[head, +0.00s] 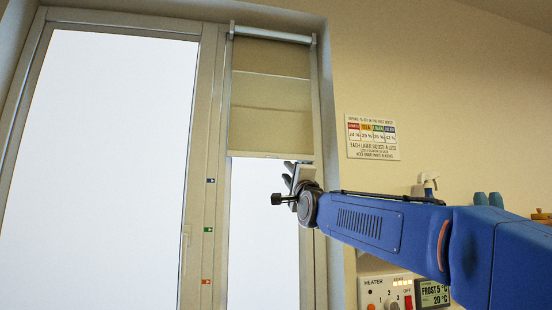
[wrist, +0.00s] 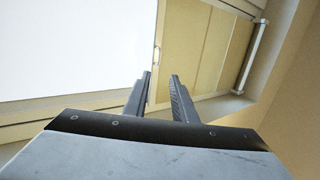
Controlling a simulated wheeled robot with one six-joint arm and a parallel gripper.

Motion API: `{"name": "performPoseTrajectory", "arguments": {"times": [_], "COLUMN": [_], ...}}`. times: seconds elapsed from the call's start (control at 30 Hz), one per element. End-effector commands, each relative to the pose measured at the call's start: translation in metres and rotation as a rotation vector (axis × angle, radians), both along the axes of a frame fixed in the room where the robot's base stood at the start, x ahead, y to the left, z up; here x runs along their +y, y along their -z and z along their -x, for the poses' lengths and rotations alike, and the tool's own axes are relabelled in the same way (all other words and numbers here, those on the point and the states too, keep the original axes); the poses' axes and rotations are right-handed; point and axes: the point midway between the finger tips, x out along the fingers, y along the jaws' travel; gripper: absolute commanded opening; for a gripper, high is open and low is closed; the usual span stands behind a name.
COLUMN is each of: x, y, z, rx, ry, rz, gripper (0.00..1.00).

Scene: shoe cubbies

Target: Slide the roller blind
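The beige roller blind (head: 270,105) hangs partly lowered over the narrow right window pane. Its roller tube (head: 272,34) is at the top, and its pale bottom bar (head: 258,155) is level. In the wrist view the blind (wrist: 203,50) lies to the right, with its bottom bar (wrist: 158,35) running up the picture. My gripper (head: 286,171) is near the right end of the bottom bar, just below it. In the wrist view my gripper (wrist: 160,75) has two fingers apart, with the bar's line beyond the gap. I cannot tell whether they touch the bar.
Blue (head: 211,181), green (head: 208,229) and red (head: 206,281) markers run down the frame left of the blind. A sign (head: 372,137) hangs on the right wall. A heater panel (head: 390,293), a display (head: 434,293) and a spray bottle (head: 428,185) are at lower right.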

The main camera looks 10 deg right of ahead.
Motion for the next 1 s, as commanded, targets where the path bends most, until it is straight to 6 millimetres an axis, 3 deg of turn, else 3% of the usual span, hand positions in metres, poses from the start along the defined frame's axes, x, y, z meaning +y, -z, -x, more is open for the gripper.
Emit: {"name": "performPoseTrajectory", "arguments": {"times": [1.0], "x": [0.008], "y": [-0.067], "z": [-0.12], "rx": [0.003], "ry": [0.001], "rz": [0.002], "gripper": [0.24]}}
